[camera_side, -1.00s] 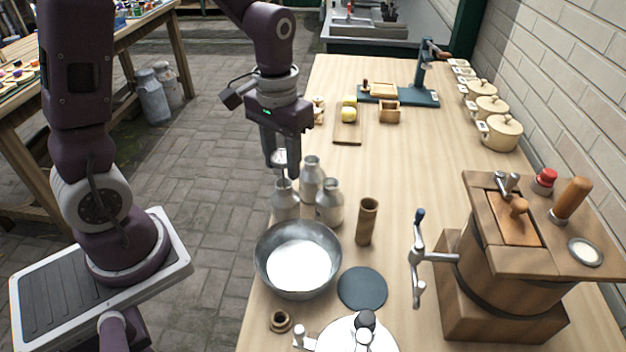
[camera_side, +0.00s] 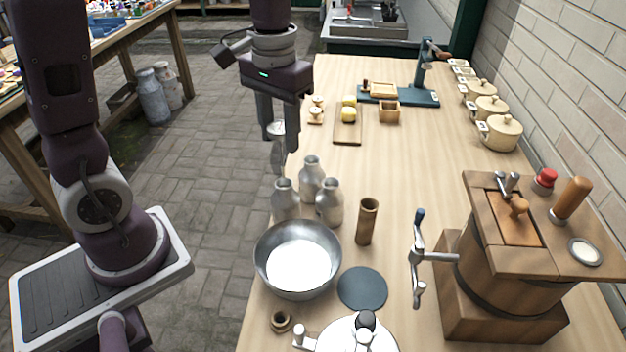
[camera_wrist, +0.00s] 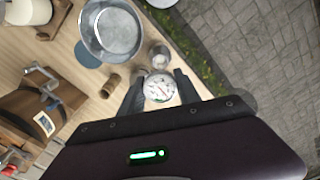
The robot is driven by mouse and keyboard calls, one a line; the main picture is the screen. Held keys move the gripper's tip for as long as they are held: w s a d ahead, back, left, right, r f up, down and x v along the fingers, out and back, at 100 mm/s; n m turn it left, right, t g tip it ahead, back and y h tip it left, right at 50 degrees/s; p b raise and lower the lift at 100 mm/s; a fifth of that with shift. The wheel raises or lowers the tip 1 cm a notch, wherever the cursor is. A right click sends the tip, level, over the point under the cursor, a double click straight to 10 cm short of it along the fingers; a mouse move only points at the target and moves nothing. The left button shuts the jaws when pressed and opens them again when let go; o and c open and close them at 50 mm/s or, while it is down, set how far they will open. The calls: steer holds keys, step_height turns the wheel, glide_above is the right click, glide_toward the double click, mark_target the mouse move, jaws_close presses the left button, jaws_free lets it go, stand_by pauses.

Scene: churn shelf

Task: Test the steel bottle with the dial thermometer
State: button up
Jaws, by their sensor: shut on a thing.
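Three steel bottles stand close together at the left edge of the table: a left one (camera_side: 285,200), a back one (camera_side: 312,178) and a right one (camera_side: 330,204). I cannot tell which is the task's bottle. My gripper (camera_side: 277,138) is shut on the dial thermometer (camera_side: 277,129), above and behind the bottles and apart from them. In the wrist view the thermometer's round white dial (camera_wrist: 160,88) faces the camera between my fingertips (camera_wrist: 158,90). Its stem is hidden there behind the dial. A bottle neck (camera_wrist: 159,54) shows just beyond the dial; the other bottles are largely hidden.
A steel bowl (camera_side: 265,265) with white contents stands in front of the bottles, and a wooden tube (camera_side: 366,222) to their right. A dark round mat (camera_side: 362,289) lies nearby. The wooden churn (camera_side: 515,265) with its crank fills the right. The table's middle is clear.

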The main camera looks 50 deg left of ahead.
steer(key=shift+m, duration=0.3)
steer(key=w+r, duration=0.1)
steer(key=w, duration=0.1)
steer(key=w+a+r, duration=0.1)
steer(key=w, duration=0.2)
steer(key=w+a+r, duration=0.1)
steer(key=w, duration=0.2)
steer(key=shift+w+r, duration=0.2)
steer(key=shift+r, duration=0.15)
steer(key=shift+c, duration=0.5)
glide_above(312, 156)
steer(key=d, duration=0.1)
steer(key=shift+s+f, duration=0.2)
steer(key=shift+f, duration=0.9)
steer(key=shift+s+f, duration=0.2)
steer(key=shift+f, duration=0.85)
steer(key=shift+f, duration=5.35)
steer(key=o, duration=1.1)
